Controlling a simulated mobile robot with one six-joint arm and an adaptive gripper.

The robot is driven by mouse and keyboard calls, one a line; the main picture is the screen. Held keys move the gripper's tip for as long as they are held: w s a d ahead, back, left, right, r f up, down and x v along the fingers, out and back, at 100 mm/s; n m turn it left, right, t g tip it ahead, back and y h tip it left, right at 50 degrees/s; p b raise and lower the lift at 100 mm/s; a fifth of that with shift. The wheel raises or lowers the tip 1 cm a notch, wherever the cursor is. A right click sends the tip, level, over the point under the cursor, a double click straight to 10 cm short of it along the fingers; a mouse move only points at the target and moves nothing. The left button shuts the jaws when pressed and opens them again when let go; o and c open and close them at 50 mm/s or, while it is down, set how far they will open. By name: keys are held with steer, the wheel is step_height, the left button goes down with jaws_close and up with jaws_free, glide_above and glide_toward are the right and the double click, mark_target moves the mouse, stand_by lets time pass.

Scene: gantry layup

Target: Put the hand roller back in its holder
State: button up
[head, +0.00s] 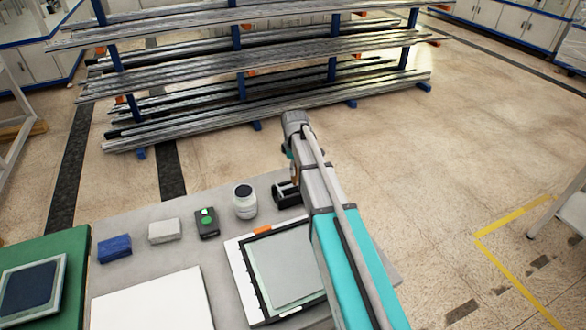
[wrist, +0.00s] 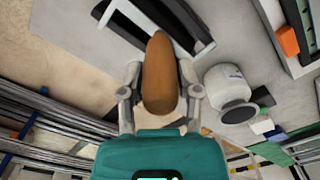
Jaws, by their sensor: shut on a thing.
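My gripper (wrist: 160,88) is shut on the brown wooden handle of the hand roller (wrist: 161,65), with one finger on each side. The roller's far end is hidden behind the handle. The black holder (head: 285,196) stands at the table's far edge in the head view, partly covered by my arm. In the wrist view, dark and white bars that look like the holder (wrist: 190,18) show just beyond the handle tip. I cannot tell whether roller and holder touch. My gripper is mostly hidden by the arm in the head view.
A white jar (head: 245,203) stands close left of the holder. A green-buttoned box (head: 207,224), a grey block (head: 164,231) and a blue block (head: 114,248) sit further left. A framed panel (head: 240,262) lies nearer. A rack of bars (head: 240,83) stands beyond the table.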

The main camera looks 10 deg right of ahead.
steer(key=shift+f+b, duration=0.5)
steer(key=shift+f, duration=0.05)
steer(key=o, duration=1.1)
step_height(320, 180, up, 9)
steer(key=p, duration=0.9)
steer(key=shift+r, duration=0.15)
steer(key=shift+r, duration=0.1)
steer(key=shift+r+p, duration=0.35)
steer(key=shift+p, duration=0.25)
